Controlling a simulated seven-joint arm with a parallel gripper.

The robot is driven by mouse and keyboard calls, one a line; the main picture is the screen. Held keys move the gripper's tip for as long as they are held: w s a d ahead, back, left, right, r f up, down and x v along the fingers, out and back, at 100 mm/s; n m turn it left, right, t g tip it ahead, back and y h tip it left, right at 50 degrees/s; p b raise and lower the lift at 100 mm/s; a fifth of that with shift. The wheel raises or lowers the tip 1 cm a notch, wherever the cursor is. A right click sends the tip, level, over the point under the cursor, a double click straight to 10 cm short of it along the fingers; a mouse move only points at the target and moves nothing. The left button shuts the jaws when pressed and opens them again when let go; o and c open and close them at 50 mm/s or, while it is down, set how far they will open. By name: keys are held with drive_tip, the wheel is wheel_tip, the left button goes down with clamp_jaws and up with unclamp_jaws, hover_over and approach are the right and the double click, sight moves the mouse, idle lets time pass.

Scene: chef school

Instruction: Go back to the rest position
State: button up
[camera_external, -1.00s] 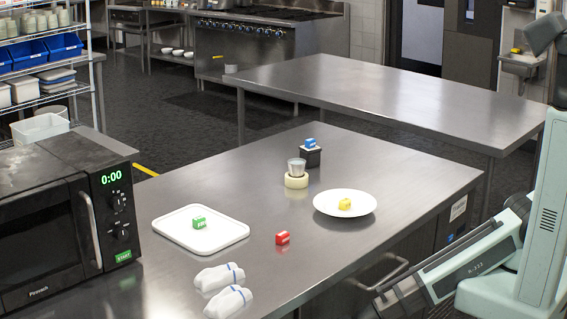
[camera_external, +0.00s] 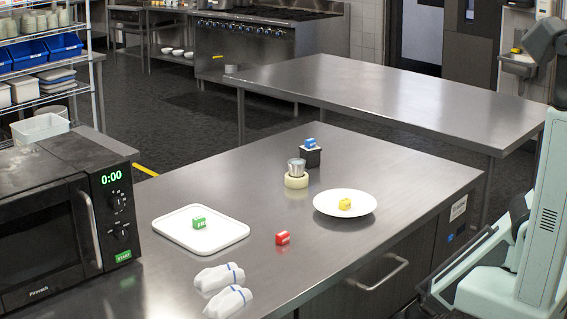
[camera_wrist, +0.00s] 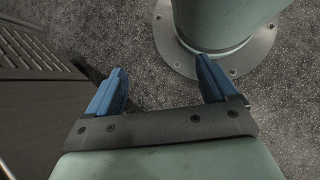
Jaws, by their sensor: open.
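My gripper (camera_wrist: 160,88) shows in the wrist view with its two blue fingers spread apart and nothing between them. It points down at the dark speckled floor, close to the round foot of my own base. In the external view my gripper is out of sight; only parts of my pale green arm show at the right edge. The steel table (camera_external: 250,180) stands to the left of my arm, and no object on it is touched by me.
On the table are a white tray (camera_external: 175,234) with a green block (camera_external: 198,223), a red block (camera_external: 283,238), a white plate (camera_external: 325,207) with a yellow block (camera_external: 345,204), a blue block (camera_external: 310,143) on a dark container, and a microwave (camera_external: 60,215). A dark slatted panel (camera_wrist: 40,50) lies left of my gripper.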

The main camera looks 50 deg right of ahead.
drive_tip(key=shift+s+d+f+m+g+y, duration=0.15)
drive_tip(key=shift+d+f+m+g+y, duration=0.2)
drive_tip(key=shift+d+m+y, duration=0.9)
drive_tip(key=shift+s+d+f+m+g+y, duration=0.15)
drive_tip(key=shift+d+m+g+y, duration=0.45)
drive_tip(key=shift+m, duration=1)
drive_tip(key=shift+s+d+f+m+g+y, duration=0.1)
drive_tip(key=shift+d+f+m+g+y, duration=0.2)
drive_tip(key=shift+d+m+y, duration=0.95)
drive_tip(key=shift+a, duration=0.3)
